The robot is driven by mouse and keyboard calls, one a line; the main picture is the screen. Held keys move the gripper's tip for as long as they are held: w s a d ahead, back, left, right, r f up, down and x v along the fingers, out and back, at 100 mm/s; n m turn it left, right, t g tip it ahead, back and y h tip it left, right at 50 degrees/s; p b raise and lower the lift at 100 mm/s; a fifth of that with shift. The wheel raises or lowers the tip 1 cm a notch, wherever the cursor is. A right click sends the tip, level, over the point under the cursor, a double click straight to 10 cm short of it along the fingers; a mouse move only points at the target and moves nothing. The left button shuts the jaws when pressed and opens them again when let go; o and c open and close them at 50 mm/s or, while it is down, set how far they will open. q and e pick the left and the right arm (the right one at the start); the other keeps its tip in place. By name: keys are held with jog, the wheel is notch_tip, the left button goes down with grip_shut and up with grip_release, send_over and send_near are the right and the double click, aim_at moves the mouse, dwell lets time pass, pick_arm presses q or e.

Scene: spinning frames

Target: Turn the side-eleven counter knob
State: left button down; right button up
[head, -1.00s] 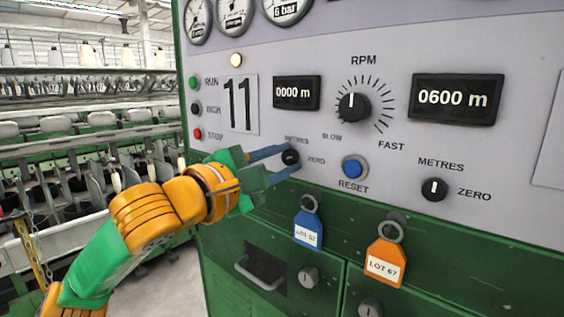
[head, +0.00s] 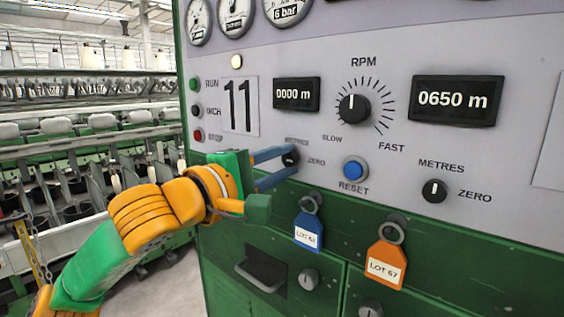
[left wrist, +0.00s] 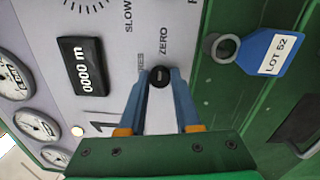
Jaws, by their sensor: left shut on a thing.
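The side-eleven counter knob (head: 291,158) is a small black knob on the grey panel, between METRES and ZERO labels, below the display (head: 297,94) reading 0000 m. My left gripper (head: 288,157) has its blue fingers closed on this knob. In the left wrist view the knob (left wrist: 159,77) sits between the two fingertips (left wrist: 160,75). Its pointer is too small to read. The side number plate (head: 239,105) shows 11. My right gripper is not in view.
A second METRES/ZERO knob (head: 434,191) sits at right under a display (head: 456,100) reading 0650 m. A blue RESET button (head: 355,169) and an RPM dial (head: 353,108) are close by. Blue (head: 308,232) and orange (head: 386,264) lot tags hang below.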

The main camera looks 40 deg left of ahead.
pick_arm(q)
jog(key=c, duration=0.6)
grip_release()
jog(key=shift+w, duration=0.1)
jog(key=shift+s+f, duration=0.1)
jog(key=shift+s, duration=0.15)
jog(key=s+b, duration=0.3)
jog(key=s, duration=0.3)
jog(key=shift+s+a+b, duration=0.3)
jog(key=shift+s, duration=0.05)
